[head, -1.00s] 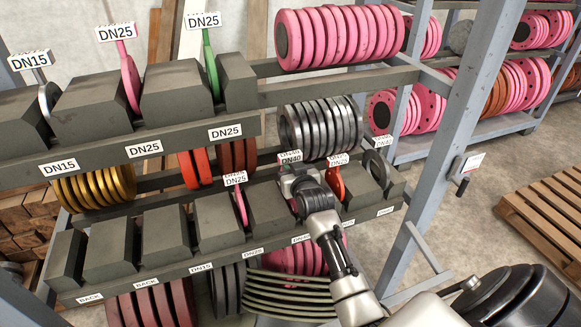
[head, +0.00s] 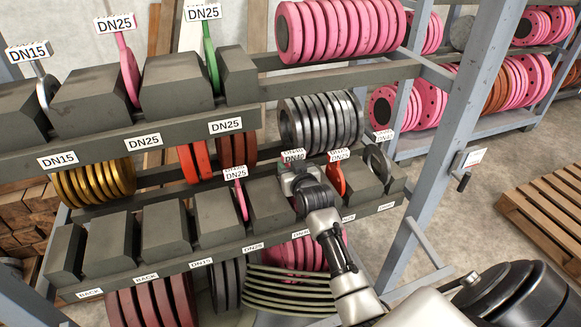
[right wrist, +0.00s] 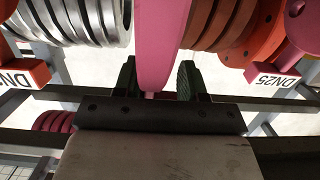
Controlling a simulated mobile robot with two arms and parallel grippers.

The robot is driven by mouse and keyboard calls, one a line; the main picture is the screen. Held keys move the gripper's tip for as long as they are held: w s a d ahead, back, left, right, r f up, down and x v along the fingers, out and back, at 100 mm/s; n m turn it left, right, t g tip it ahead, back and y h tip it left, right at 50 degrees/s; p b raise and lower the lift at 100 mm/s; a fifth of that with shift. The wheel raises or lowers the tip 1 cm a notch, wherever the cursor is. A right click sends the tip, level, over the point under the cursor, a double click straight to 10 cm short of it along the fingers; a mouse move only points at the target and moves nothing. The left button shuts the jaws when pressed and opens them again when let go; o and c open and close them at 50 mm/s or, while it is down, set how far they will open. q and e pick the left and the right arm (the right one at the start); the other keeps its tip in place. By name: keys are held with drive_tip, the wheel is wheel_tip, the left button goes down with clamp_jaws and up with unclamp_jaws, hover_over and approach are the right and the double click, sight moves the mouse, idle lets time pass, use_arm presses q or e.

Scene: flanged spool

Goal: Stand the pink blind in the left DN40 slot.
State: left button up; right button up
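The pink blind shows edge-on in the right wrist view (right wrist: 163,45) as a pink plate running between my right fingers. In the head view it is mostly hidden behind my gripper; a DN40 tag (head: 293,156) stands just above. My right gripper (head: 298,180) is over the lower rack row, right of a grey block (head: 270,212). In the right wrist view the fingers (right wrist: 157,82) straddle the plate, with a slim gap on the right side; the left finger is very close or touching. Whether the plate's foot sits down in the slot is hidden. My left gripper is not in view.
A pink DN25 blind (head: 241,200) stands left of my gripper and an orange DN25 blind (head: 336,180) close on its right. A grey blind (head: 376,162) stands further right. Silver flanges (head: 320,125) hang above and behind. A blue-grey post (head: 440,150) is to the right.

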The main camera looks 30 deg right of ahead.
drive_tip(key=shift+s, duration=0.1)
drive_tip(key=b+v, duration=0.1)
drive_tip(key=v, duration=0.9)
drive_tip(key=shift+s, duration=0.3)
drive_tip(key=shift+a, duration=0.15)
